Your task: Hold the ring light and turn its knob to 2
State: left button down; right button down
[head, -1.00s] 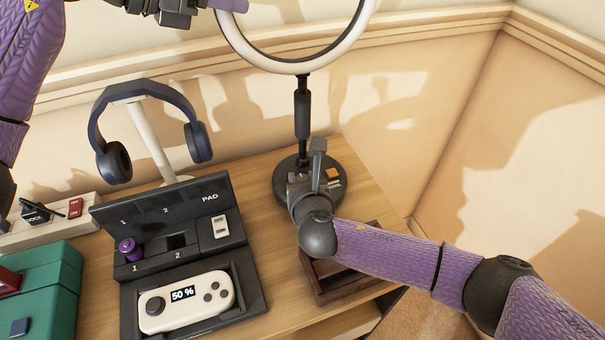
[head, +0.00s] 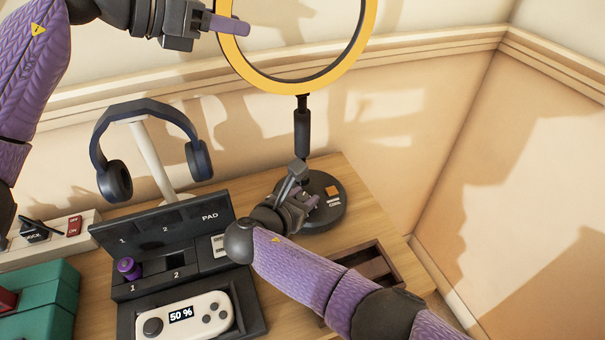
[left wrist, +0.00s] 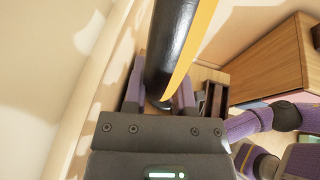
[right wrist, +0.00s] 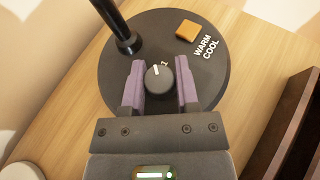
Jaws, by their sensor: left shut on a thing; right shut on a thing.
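The ring light's ring (head: 300,92) glows yellow-orange and stands upright on a black stem (head: 302,130) and round black base (head: 330,213). My left gripper (head: 232,24) is shut on the left side of the ring; the left wrist view shows the ring (left wrist: 178,55) between its fingers. My right gripper (head: 308,199) is low over the base. In the right wrist view its fingers are shut on the dark round knob (right wrist: 160,80). The knob's white mark points up, near a printed "1". An orange button (right wrist: 187,31) beside "WARM COOL" is on the base.
Left of the base stand headphones (head: 150,112) on a white stand and a black PAD case (head: 160,228) with a white controller (head: 183,315). Walls close off the back and right.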

jog(key=shift+m+g+h, duration=0.4)
jog(key=shift+m+h, duration=0.2)
jog(key=shift+s, duration=0.1)
jog(key=shift+c, duration=1.8)
grip_release()
